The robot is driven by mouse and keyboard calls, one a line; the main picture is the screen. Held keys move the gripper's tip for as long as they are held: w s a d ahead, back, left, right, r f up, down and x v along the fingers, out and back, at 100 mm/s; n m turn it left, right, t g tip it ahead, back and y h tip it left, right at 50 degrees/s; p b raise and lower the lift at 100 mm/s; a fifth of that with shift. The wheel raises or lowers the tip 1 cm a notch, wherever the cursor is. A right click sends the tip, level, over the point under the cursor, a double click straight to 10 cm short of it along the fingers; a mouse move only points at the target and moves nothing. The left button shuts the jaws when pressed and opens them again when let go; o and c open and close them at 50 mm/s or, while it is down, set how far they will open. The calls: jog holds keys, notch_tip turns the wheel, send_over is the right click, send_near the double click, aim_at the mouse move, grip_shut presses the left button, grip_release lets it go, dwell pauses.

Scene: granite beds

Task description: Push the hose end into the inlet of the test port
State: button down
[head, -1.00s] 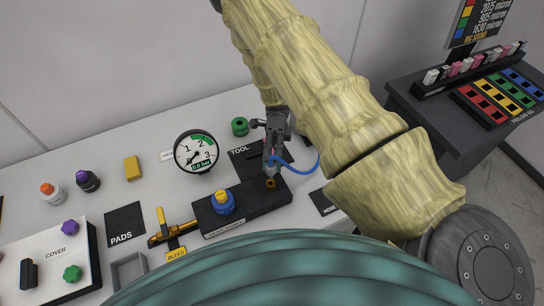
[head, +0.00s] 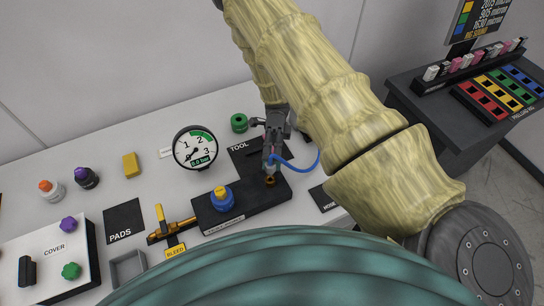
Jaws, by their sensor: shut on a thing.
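My gripper (head: 270,160) is in the head view, pointing down above the right end of a dark block. It is shut on the end of a blue hose (head: 303,166), which loops out to the right of the fingers. The test port (head: 229,211) is the dark block with a blue and yellow knob (head: 222,198) on top. Its brass inlet (head: 270,180) sits directly under the fingertips. The hose tip is mostly hidden by the fingers, so I cannot tell whether it touches or enters the inlet.
A round gauge (head: 195,148) stands behind the block. A yellow bleed valve (head: 170,227) lies to its left. A green ring (head: 239,123) is behind the gripper. A dark PADS mat (head: 124,221) and a COVER box (head: 50,250) are at left.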

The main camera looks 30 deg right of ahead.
jog(key=shift+f+b, duration=0.95)
jog(key=shift+f, duration=0.55)
dwell(1.3)
jog(key=shift+r, duration=0.4)
jog(key=shift+f, duration=0.4)
dwell(1.8)
jog(key=shift+r, duration=0.4)
jog(key=shift+f, duration=0.7)
dwell(1.1)
jog(key=shift+r, duration=0.25)
